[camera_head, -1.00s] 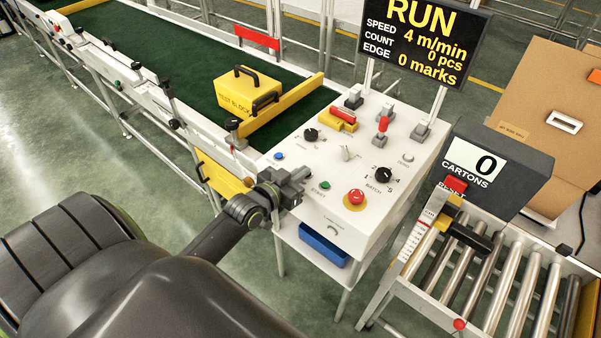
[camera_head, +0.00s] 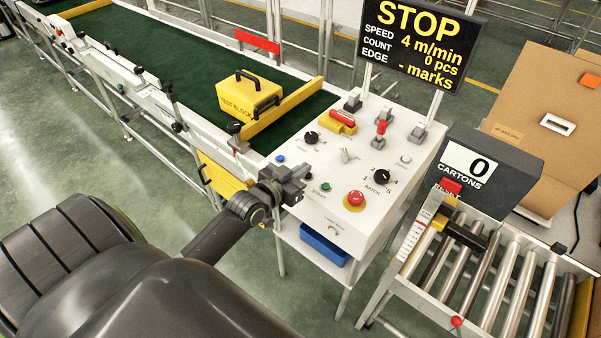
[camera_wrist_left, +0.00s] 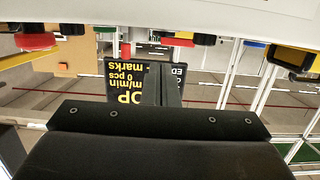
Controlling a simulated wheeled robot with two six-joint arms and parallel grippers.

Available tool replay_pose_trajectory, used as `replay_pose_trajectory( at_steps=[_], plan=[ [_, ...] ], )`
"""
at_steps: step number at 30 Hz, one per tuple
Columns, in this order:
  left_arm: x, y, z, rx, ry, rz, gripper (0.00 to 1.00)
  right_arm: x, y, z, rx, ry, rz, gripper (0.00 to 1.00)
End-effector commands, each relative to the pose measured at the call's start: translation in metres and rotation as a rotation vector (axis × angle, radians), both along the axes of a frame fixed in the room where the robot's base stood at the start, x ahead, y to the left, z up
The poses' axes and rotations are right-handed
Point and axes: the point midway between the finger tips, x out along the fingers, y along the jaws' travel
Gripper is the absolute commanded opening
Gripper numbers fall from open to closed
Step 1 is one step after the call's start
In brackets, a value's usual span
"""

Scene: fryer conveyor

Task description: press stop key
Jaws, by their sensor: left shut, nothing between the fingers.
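My left gripper (camera_head: 302,175) is shut and empty at the near left edge of the white control panel (camera_head: 325,227). Its fingertips are just left of the green START button (camera_head: 325,187). The stop key is not clearly visible; the gripper covers that part of the panel. The display (camera_head: 420,42) reads STOP, 4 m/min, 0 pcs. It also shows upside down in the left wrist view (camera_wrist_left: 123,85), behind the shut fingers (camera_wrist_left: 161,85). The right gripper is not in view.
A red mushroom button (camera_head: 355,199) and a black batch dial (camera_head: 382,177) are on the panel, right of the gripper. A yellow test block (camera_head: 237,100) sits on the green conveyor (camera_head: 190,65). A roller table (camera_head: 470,275) and cartons counter (camera_head: 500,165) stand to the right.

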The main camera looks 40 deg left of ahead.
Motion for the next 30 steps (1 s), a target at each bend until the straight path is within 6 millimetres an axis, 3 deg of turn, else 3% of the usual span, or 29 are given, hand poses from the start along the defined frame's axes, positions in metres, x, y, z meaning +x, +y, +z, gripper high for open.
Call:
replay_pose_trajectory(
  at_steps=[1,2,9,15,30],
  plan=[
    [0.002,0.001,0.015,0.002,-0.004,0.0,0.0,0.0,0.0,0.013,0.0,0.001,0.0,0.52],
    [-0.009,0.002,0.008,0.004,0.0,0.0,0.0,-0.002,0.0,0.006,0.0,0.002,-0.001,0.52],
    [-0.059,0.005,0.019,0.005,-0.004,-0.001,0.0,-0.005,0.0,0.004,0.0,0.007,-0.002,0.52],
    [-0.085,0.007,0.026,0.003,-0.008,-0.001,0.0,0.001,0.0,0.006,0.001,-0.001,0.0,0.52],
    [-0.095,0.007,0.029,0.003,-0.011,-0.002,0.0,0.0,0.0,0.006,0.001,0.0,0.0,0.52]
  ],
)
